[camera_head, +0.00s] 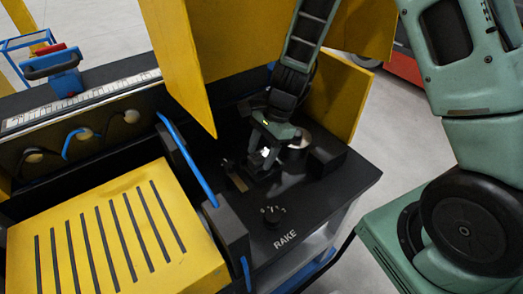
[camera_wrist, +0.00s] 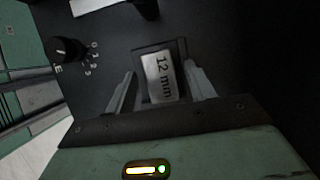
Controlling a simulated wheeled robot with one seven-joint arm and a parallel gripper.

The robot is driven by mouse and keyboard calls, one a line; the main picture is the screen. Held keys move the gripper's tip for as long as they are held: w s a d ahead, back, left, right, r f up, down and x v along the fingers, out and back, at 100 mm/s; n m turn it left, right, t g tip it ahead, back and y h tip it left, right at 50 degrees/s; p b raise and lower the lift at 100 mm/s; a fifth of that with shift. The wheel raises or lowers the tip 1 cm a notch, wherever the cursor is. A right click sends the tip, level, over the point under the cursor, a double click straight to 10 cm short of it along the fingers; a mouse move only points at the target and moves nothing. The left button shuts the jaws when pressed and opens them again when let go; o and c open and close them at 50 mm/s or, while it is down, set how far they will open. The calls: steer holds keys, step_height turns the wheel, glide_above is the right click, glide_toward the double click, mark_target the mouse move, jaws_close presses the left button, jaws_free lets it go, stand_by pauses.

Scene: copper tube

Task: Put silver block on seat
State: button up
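The silver block (camera_wrist: 163,78), marked "12 mm", lies between my gripper's fingers in the wrist view. It sits within a dark square frame or recess (camera_wrist: 141,52) on the black machine top, which looks like the seat. My gripper (camera_wrist: 160,85) points down with one finger on each side of the block. A narrow gap shows at the left finger; contact at the right finger is hard to judge. In the head view my gripper (camera_head: 263,163) is low over the machine top, and only a small bright bit of the block (camera_head: 265,152) shows between the fingers.
A black knob (camera_head: 272,215) with a number scale is near the "RAKE" label. A round metal part (camera_head: 300,139) and a black block (camera_head: 327,155) stand right of my gripper. Yellow panels (camera_head: 180,55) rise behind and left. A yellow slotted cover (camera_head: 115,240) lies left.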

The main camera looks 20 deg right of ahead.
steer(key=s+v, duration=0.1)
steer(key=v, duration=1.1)
steer(key=s+a+r+n+h, duration=0.2)
steer(key=s+a+n, duration=0.3)
steer(key=s+n, duration=0.5)
steer(key=s+a+r+n+h, duration=0.1)
steer(key=s+a+r+n, duration=0.2)
steer(key=s+n, duration=0.8)
steer(key=a+n, duration=0.2)
steer(key=shift+a+r+n+t+h, duration=0.2)
steer(key=shift+a+n+t+h, duration=0.1)
steer(key=shift+a+t+h, duration=0.1)
steer(key=shift+w+f+b, duration=0.1)
steer(key=shift+f+b, duration=0.4)
steer(key=shift+b, duration=0.1)
